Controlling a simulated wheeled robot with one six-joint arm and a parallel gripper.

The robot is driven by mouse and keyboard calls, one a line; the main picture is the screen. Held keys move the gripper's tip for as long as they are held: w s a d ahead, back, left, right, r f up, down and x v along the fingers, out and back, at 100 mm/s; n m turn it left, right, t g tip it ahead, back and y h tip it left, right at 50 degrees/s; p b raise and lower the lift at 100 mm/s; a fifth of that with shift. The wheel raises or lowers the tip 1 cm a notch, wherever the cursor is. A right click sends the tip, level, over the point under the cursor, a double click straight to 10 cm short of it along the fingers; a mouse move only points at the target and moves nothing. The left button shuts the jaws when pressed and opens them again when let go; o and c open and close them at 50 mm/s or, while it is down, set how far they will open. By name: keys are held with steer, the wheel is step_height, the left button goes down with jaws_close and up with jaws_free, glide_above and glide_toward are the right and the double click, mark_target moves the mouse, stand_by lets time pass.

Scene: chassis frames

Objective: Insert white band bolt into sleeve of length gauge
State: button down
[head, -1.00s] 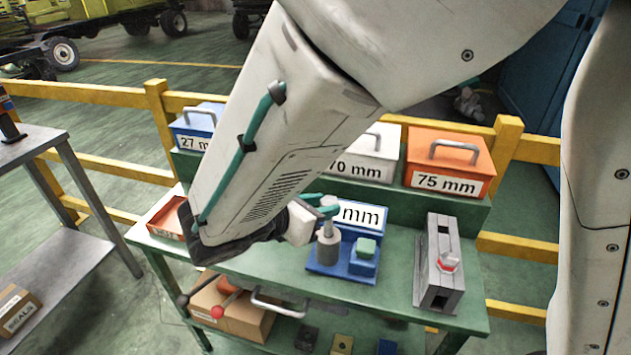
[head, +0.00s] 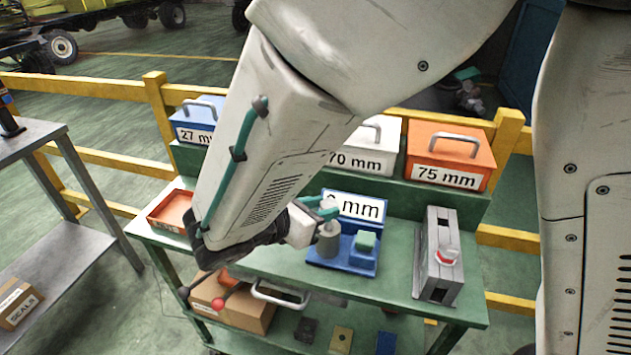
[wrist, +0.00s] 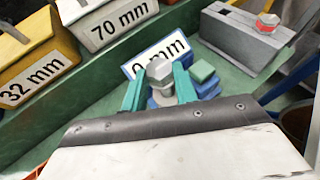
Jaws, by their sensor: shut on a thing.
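My gripper (head: 325,208) has teal fingers shut on a bolt with a grey hex head (wrist: 159,68). It holds the bolt upright, straight over the grey cylindrical sleeve (head: 329,241) of the length gauge. The bolt's lower end meets or enters the sleeve's top, but the fingers hide how deep it sits. I cannot make out a white band. The gauge has a blue base (head: 322,262), with a green-topped blue block (head: 365,242) to the right of the sleeve and a sign ending in "mm" (head: 357,206) behind.
A grey slotted block (head: 438,265) with a red-and-white piece stands at right. Labelled boxes, including an orange 75 mm box (head: 447,155) and a white 70 mm box (head: 367,145), line the raised shelf. An orange tray (head: 171,209) lies at left. The green bench front is clear.

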steer(key=shift+f, duration=2.1)
steer(key=c, duration=1)
jaws_free()
steer(key=v, duration=0.7)
steer(key=shift+s+a+r, duration=0.15)
steer(key=shift+s+a, duration=0.1)
steer(key=shift+a, duration=0.05)
steer(key=s+d+r+m+g+y, duration=0.2)
steer(key=s+d+r+m+y, duration=0.1)
steer(key=d+m, duration=0.5)
steer(key=s+d+r+m+g+y, duration=0.2)
steer(key=s+d+r+m+y, duration=0.1)
steer(key=d+m, duration=0.6)
steer(key=s+d+r+m+g+y, duration=0.3)
steer(key=s+d+r+m+y, duration=0.1)
steer(key=s+d+m, duration=0.3)
steer(key=shift+s+d+r+m, duration=0.1)
steer(key=shift+d+r+m, duration=0.25)
steer(key=shift+d, duration=0.35)
steer(key=shift+d+r+m, duration=0.25)
steer(key=shift+d+m, duration=0.05)
steer(key=shift+d, duration=0.4)
steer(key=shift+s+d+r+m, duration=0.1)
steer(key=shift+d+r+m, duration=0.2)
steer(key=shift+d, duration=0.4)
